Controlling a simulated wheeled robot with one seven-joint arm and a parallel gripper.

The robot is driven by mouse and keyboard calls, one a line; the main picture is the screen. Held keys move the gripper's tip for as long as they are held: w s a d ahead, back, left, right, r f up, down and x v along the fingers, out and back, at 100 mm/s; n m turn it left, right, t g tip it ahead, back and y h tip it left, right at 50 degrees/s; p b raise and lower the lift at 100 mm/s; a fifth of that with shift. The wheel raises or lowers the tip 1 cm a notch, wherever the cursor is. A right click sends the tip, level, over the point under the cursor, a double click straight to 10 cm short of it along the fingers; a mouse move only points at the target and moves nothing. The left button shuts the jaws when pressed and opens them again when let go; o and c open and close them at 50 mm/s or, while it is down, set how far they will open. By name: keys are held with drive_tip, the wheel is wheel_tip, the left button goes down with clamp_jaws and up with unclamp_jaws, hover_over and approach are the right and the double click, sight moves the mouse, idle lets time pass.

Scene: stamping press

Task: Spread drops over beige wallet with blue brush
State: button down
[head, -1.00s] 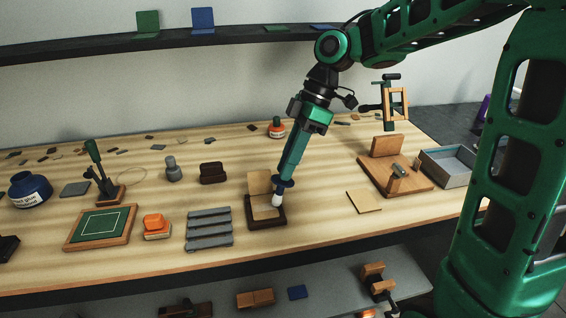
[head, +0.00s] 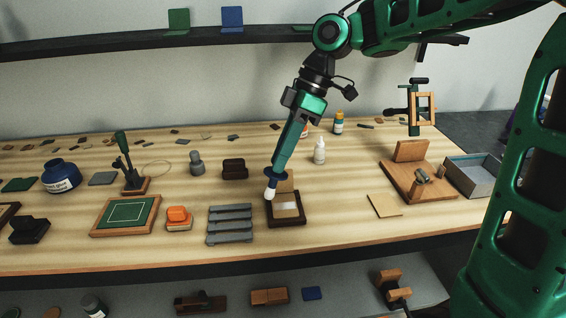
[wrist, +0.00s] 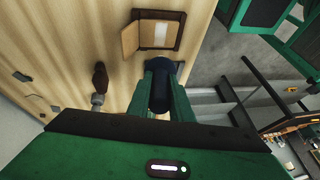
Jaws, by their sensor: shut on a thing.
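The beige wallet (head: 291,199) lies open in a dark brown wooden tray (head: 289,223). A whitish patch shows on its front panel; single drops are too small to make out. The wallet also shows in the wrist view (wrist: 173,44), with one flap folded out to the left. My gripper (head: 277,169) is shut on the blue brush (head: 270,192), which has a dark blue collar and a white tip. The brush slants down, its tip at the tray's left side near the wallet. I cannot tell whether the tip touches. The wrist view shows the brush handle (wrist: 161,94) between the fingers.
A grey ridged rack (head: 230,224) stands left of the tray, and a dark brown block (head: 235,169) behind it. A white dropper bottle (head: 319,151) stands behind right. A beige sheet (head: 384,206) and a wooden stand (head: 411,181) are to the right. Bare table separates them.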

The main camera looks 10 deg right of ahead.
sight(282, 139)
drive_tip(key=shift+d+r, duration=0.15)
drive_tip(key=shift+r, duration=2.5)
drive_tip(key=shift+f, duration=0.45)
